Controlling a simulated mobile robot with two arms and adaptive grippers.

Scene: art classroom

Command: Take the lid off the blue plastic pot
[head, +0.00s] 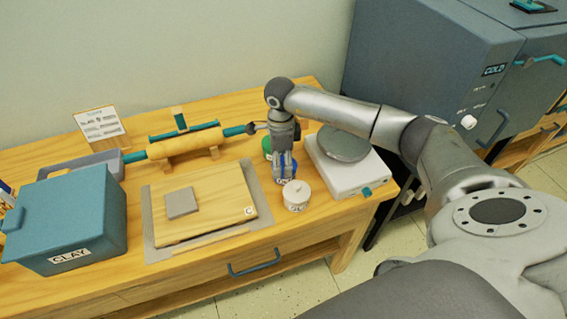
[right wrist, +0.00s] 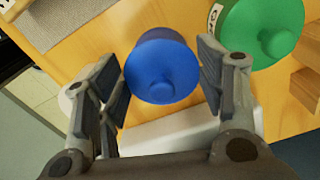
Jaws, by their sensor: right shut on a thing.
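The blue plastic pot (head: 286,181) stands on the wooden worktop in the head view, mostly hidden by my right gripper (head: 284,167). In the right wrist view its round blue lid (right wrist: 162,72) with a small knob faces the camera. My right gripper (right wrist: 165,85) points down over the pot, with a finger on either side of the lid, shut on it. I cannot tell whether the lid is still seated on the pot. My left gripper is not in view.
A green pot (right wrist: 262,35) stands close beside the blue one. A white pot (head: 296,195) is in front, and a white scale (head: 348,175) is to the right. A wooden board (head: 225,195), a clay box (head: 75,215) and a rolling pin (head: 185,143) lie left.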

